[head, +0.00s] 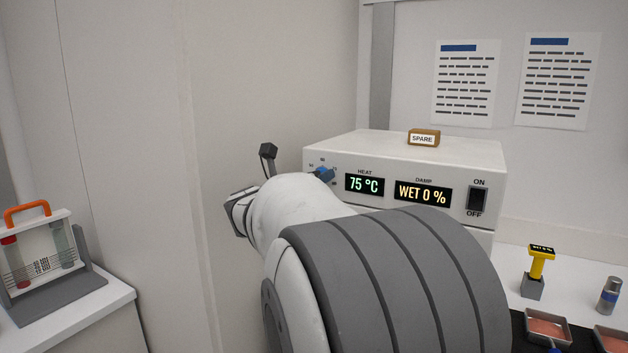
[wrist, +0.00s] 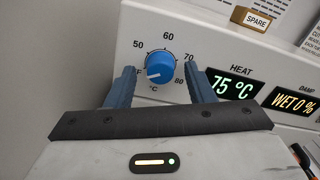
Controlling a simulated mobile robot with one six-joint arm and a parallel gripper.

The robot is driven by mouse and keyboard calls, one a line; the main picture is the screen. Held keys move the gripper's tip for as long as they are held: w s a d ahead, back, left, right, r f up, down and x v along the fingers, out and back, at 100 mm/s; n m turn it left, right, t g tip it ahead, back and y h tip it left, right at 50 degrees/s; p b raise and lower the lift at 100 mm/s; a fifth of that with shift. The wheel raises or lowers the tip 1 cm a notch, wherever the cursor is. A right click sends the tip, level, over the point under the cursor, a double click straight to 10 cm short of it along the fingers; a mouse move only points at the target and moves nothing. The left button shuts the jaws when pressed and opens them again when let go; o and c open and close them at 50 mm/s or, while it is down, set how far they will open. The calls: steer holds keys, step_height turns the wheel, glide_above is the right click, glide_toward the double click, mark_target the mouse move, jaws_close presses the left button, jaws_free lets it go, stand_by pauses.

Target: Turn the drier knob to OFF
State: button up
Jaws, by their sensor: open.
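The blue drier knob (wrist: 160,66) sits on the white drier's front (head: 430,212), left of the HEAT display. Its dial carries 50, 60, 70 and 80, plus a label at left of which only an F shows beside my finger. My gripper (wrist: 160,76) is open, with one blue-grey finger on each side of the knob. I cannot tell whether either finger touches it. In the head view the knob (head: 322,170) is small and partly hidden by my gripper.
The HEAT display (head: 364,184) reads 75 °C and the DAMP display (head: 423,193) reads WET 0 %. An ON/OFF rocker switch (head: 478,199) is at the drier's right. A SPARE block (head: 423,138) sits on top. A rack with an orange handle (head: 27,212) stands at left.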

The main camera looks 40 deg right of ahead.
steer(key=shift+a, duration=0.1)
steer(key=v, duration=0.7)
steer(key=shift+a, duration=0.35)
steer(key=shift+s, duration=0.15)
